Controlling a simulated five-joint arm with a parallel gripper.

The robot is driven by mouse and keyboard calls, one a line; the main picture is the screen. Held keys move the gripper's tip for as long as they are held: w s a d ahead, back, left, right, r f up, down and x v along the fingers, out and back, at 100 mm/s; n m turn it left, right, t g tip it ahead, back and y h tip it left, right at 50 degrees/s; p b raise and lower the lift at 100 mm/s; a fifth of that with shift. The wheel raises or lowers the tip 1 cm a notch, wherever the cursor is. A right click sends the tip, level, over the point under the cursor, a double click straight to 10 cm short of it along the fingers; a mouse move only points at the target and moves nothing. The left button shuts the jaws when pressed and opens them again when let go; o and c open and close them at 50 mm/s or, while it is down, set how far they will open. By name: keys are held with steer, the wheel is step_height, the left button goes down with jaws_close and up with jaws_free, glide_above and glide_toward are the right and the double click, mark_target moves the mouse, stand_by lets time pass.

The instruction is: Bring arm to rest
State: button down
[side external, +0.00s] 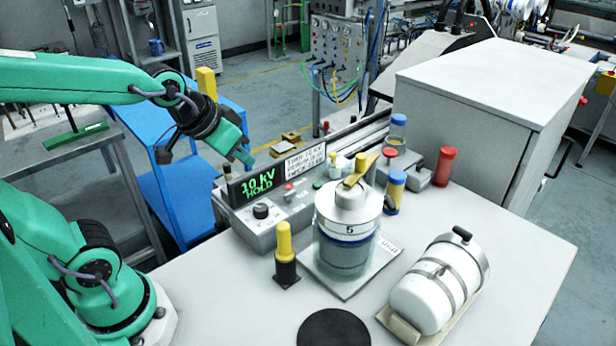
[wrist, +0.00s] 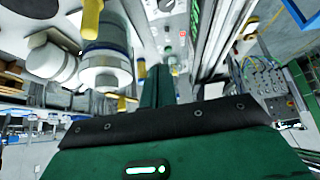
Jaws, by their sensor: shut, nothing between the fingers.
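My green arm reaches in from the left in the side external view.
A glass-walled canister marked 5 (side external: 345,247) with a yellow handle stands mid-table. A white cylinder (side external: 435,290) lies at right, a yellow-topped black post (side external: 285,255) stands left, and a black disc (side external: 334,330) lies in front. A large grey cabinet (side external: 480,100) stands behind right.

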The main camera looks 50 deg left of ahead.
steer(key=s+r+g, duration=0.1)
steer(key=s, duration=0.6)
steer(key=shift+d, duration=0.25)
steer(key=shift+r, duration=0.1)
stand_by(1.8)
